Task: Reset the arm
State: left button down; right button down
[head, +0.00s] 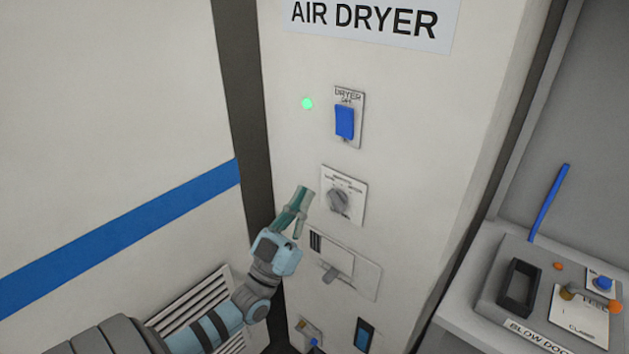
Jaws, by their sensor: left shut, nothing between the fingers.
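My left arm comes in from the lower left in the head view. Its gripper (302,213) is shut and empty, with its fingers pointing up in front of the white air dryer panel (290,140). The fingertips are just left of the grey rotary knob (338,200) on its white plate and appear apart from it. Above the knob is a blue dryer switch (345,121), with a lit green lamp (307,104) to its left. My right gripper is not in view.
Below the knob are a plate with a grey lever (331,274) and a small dark device (365,335). A grey control box (500,275) stands on a ledge at right, with a blue rod (549,202) behind it. A white wall with a blue stripe (120,240) is at left.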

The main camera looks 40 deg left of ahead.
pick_arm(q)
jog(key=shift+s+f, duration=0.2)
jog(key=shift+s, duration=0.2)
jog(key=shift+w, duration=0.1)
jog(key=w+a+f+m+g, duration=0.15)
jog(key=f+g, duration=0.25)
jog(key=f, duration=0.6)
jog(key=w+a+f+g, duration=0.15)
jog(key=f+g, duration=0.25)
jog(key=f, duration=0.7)
jog(key=s+a+f+g+y, duration=0.1)
jog(key=s+f+g, duration=0.2)
jog(key=f, duration=0.6)
jog(key=s+f+g+y, duration=0.1)
jog(key=s+f+g, duration=0.2)
jog(key=f, duration=0.5)
jog(key=s+d+f+n+g, duration=0.15)
jog(key=s+f+g, duration=0.45)
jog(key=s+f, duration=0.75)
jog(key=s+d+f+g, duration=0.2)
jog(key=s+d+f, duration=0.2)
jog(key=s, duration=0.5)
jog(key=s+d+f+g+h, duration=0.1)
jog(key=s+d+f+g, duration=0.2)
jog(key=s, duration=0.7)
jog(key=d+f, duration=0.2)
jog(key=d, duration=0.2)
jog(key=shift+s+d+g, duration=0.25)
jog(key=shift+g, duration=0.05)
